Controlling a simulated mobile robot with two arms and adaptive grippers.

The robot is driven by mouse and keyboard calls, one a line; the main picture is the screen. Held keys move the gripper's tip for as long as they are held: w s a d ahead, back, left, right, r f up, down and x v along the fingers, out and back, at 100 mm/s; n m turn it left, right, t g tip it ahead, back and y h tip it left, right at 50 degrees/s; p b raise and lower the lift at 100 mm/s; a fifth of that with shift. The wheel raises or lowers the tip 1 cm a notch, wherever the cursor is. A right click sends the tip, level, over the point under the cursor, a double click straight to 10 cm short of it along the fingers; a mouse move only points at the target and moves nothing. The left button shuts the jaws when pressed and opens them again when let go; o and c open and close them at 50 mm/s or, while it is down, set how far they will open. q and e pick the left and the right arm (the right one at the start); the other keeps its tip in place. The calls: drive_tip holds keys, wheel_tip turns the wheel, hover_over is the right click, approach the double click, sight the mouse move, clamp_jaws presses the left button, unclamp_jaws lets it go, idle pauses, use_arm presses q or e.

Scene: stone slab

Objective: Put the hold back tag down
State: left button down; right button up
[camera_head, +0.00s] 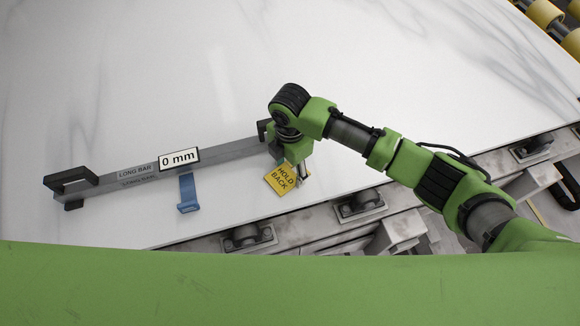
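The hold back tag (282,179) is a small yellow square with dark lettering, turned at an angle, near the front edge of the white slab (150,60). My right gripper (301,177) points down at the tag's right side, with a metal finger showing beside the tag's edge. It appears shut on the tag, though the tag and the green wrist hide much of the fingers. I cannot tell whether the tag touches the slab. My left gripper is out of view.
A grey long bar (225,150) with dark end handles lies across the slab, bearing a white "0 mm" label (179,159). A blue bracket (187,193) is in front of it. Metal supports (248,237) line the slab's front edge; yellow rollers (545,14) stand top right. The slab's back is clear.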

sight(290, 173)
drive_tip(key=o, duration=0.3)
drive_tip(key=shift+o, duration=0.2)
wheel_tip(290, 173, up, 12)
drive_tip(key=b, duration=0.1)
drive_tip(key=shift+r, duration=0.15)
idle(0.5)
